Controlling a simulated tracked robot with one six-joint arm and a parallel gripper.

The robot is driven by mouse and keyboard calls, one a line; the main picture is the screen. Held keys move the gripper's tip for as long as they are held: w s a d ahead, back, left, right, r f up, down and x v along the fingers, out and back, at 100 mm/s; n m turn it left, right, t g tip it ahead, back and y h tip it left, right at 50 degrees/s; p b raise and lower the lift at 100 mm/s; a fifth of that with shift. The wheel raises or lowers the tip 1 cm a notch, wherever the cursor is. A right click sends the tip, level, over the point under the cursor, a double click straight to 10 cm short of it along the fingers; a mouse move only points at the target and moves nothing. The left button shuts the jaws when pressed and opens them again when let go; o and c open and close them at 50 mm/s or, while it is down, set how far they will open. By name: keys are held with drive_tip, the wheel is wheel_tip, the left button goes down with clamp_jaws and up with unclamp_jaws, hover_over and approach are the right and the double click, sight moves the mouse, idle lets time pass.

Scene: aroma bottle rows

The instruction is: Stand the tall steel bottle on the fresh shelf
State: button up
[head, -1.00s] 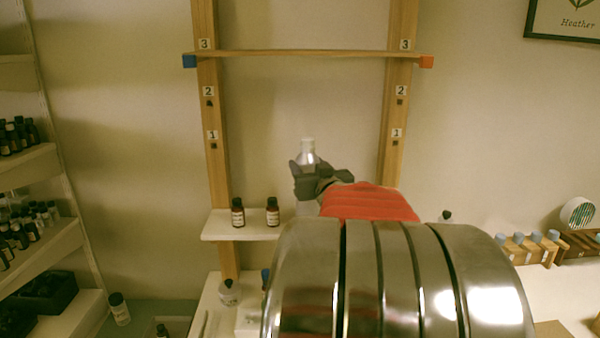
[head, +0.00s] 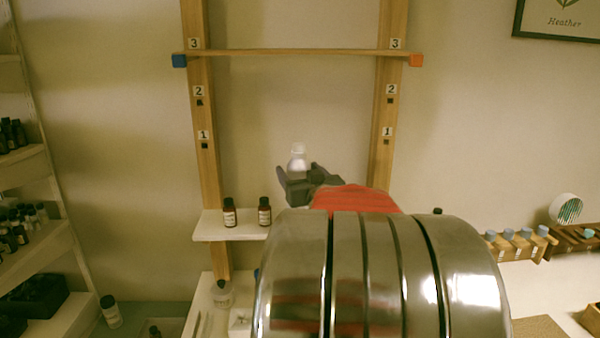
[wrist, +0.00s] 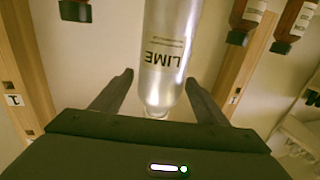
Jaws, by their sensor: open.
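The tall steel bottle (head: 298,163) is upright in the head view, at the white shelf (head: 218,226); its lower part is hidden behind my gripper and arm. In the wrist view the steel bottle (wrist: 167,45) appears inverted, with a LIME label and its neck toward the gripper. My gripper (head: 297,174) is open around the bottle's upper part. In the wrist view my gripper (wrist: 159,80) has a finger on each side of the bottle, with gaps showing. The bottle's base is out of sight, so I cannot see what it rests on.
Two brown bottles (head: 247,212) stand left on the white shelf. A wooden rail (head: 300,52) with blue and orange ends crosses the posts above. A pale bottle (head: 221,292) stands below. Racks with blue-capped bottles (head: 508,234) are at right.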

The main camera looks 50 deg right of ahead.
drive_tip(key=shift+r, duration=0.1)
drive_tip(key=shift+v, duration=0.75)
drive_tip(key=v, duration=1)
drive_tip(key=shift+s, duration=0.2)
drive_tip(key=shift+w+a, duration=0.15)
drive_tip(key=shift+a, duration=0.05)
